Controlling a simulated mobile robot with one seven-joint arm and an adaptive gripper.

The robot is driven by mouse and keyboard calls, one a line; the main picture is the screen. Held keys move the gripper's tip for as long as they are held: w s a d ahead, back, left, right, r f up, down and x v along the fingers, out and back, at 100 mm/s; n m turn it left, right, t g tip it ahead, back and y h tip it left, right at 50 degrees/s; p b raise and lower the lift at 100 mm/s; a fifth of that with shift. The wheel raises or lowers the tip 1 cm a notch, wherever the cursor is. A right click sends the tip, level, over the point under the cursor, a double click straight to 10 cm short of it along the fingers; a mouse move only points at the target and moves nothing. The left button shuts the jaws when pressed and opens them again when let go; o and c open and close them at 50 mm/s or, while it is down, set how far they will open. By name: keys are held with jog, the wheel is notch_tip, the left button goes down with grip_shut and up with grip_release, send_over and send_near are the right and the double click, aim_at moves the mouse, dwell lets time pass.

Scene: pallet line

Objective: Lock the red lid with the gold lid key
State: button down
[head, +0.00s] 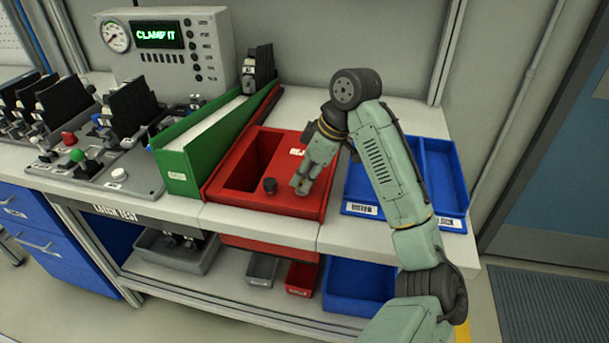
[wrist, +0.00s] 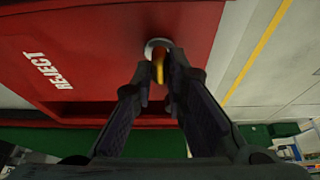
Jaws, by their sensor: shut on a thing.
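The red lid (head: 312,163) tops the red reject box on the bench; its white "REJECT" lettering shows in the wrist view (wrist: 85,50). My gripper (head: 301,186) is low over the right part of the lid. In the wrist view my gripper (wrist: 159,76) is shut on the gold lid key (wrist: 158,68), of which a small yellow-gold part shows between the fingertips. The key's tip is at a round grey lock (wrist: 157,44) in the lid. I cannot tell how deep it sits or how far it is turned. The fingers hide the rest of the key.
A green bin (head: 190,166) is on the left and blue trays (head: 445,190) on the right. A panel (head: 170,45) behind reads "CLAMP IT".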

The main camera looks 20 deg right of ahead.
jog(key=shift+n, duration=0.3)
jog(key=c, duration=1.6)
grip_release()
jog(key=v, duration=1.2)
jog(key=shift+w, duration=0.15)
